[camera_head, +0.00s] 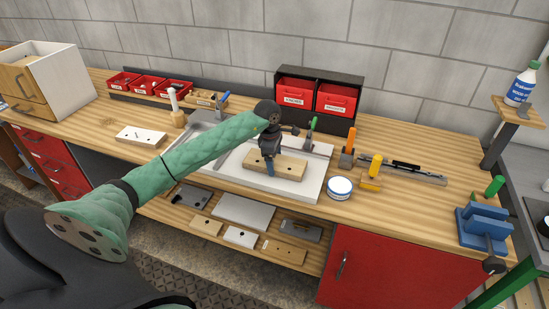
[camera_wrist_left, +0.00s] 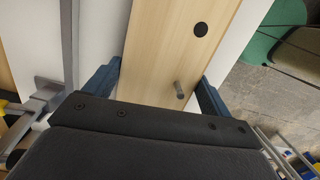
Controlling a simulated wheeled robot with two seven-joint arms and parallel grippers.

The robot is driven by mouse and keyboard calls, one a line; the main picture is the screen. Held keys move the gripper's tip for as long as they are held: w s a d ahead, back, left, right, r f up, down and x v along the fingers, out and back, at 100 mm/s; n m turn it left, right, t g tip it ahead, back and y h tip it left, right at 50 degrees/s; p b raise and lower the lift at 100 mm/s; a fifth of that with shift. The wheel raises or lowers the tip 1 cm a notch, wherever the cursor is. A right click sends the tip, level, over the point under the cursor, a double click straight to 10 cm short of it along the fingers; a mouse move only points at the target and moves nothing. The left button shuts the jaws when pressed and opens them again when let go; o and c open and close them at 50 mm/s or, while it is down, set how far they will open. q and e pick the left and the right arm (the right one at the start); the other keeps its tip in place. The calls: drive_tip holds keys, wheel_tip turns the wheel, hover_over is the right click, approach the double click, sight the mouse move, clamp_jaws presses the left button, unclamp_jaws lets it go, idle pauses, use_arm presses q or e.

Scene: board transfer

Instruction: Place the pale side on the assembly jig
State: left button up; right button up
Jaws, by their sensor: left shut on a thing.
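The pale side, a light wooden board (camera_head: 291,167) with dark holes, is at the white assembly jig (camera_head: 310,187) on the bench. My left gripper (camera_head: 269,163) points down and is shut across the board. In the left wrist view the board (camera_wrist_left: 175,50) runs between the two blue fingers, with a dark round hole and a short metal pin on its face. The board lies flat over the jig's plate; I cannot tell whether it rests on it or is slightly above. My right gripper is out of view.
A white drilled board (camera_head: 141,136) lies left on the bench. Red bins (camera_head: 318,97) stand behind the jig. A round white tin (camera_head: 339,188) and orange-handled tools (camera_head: 348,150) are to its right, with a blue vise (camera_head: 484,226) farther right. Boards lie on the shelf (camera_head: 225,233) below.

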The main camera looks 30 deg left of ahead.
use_arm(q)
drive_tip(key=shift+f, duration=0.1)
drive_tip(key=o, duration=1.1)
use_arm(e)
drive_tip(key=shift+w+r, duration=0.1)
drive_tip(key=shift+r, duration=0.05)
